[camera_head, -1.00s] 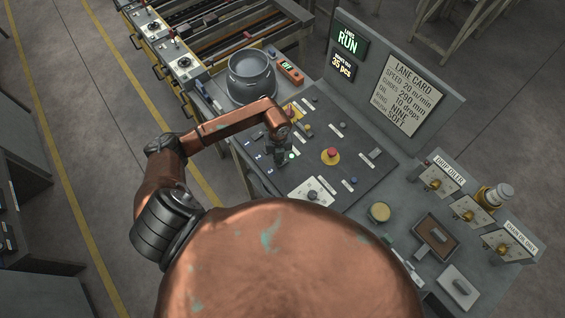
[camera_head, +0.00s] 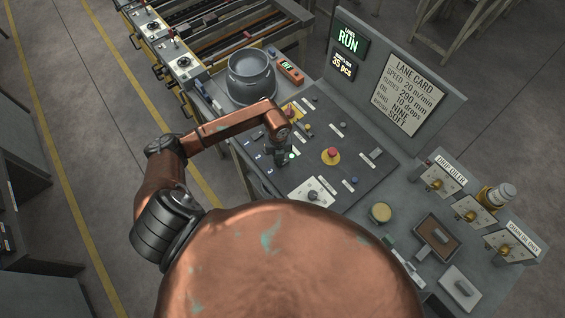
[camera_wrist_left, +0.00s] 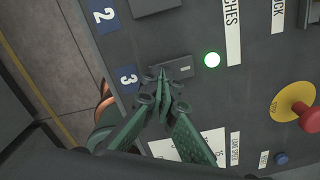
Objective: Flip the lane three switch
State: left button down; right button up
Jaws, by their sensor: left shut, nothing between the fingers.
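The lane three switch (camera_wrist_left: 183,68) is a dark rocker on the grey panel, beside a blue label (camera_wrist_left: 128,78) marked 3 in the left wrist view. My left gripper (camera_wrist_left: 163,76) is shut and empty, with its fingertips at the near edge of this switch. I cannot tell whether they touch it. A green lamp (camera_wrist_left: 211,59) glows just right of the switch. In the head view the left gripper (camera_head: 281,160) is over the left part of the control panel (camera_head: 352,158) and covers the switch. My right gripper is not in view.
Another rocker sits beside the blue label 2 (camera_wrist_left: 104,15). A red mushroom button (camera_head: 331,154) on a yellow base is to the right of the gripper. A metal pot (camera_head: 251,77) stands behind. The sign (camera_head: 402,95) rises at the back.

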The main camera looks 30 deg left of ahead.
pick_arm(q)
jog(key=shift+f, duration=0.2)
jog(key=shift+r, duration=0.2)
jog(key=shift+r+p, duration=1.25)
jog(key=shift+r, duration=0.6)
jog(key=shift+r+p, duration=1)
jog(key=shift+r, duration=0.55)
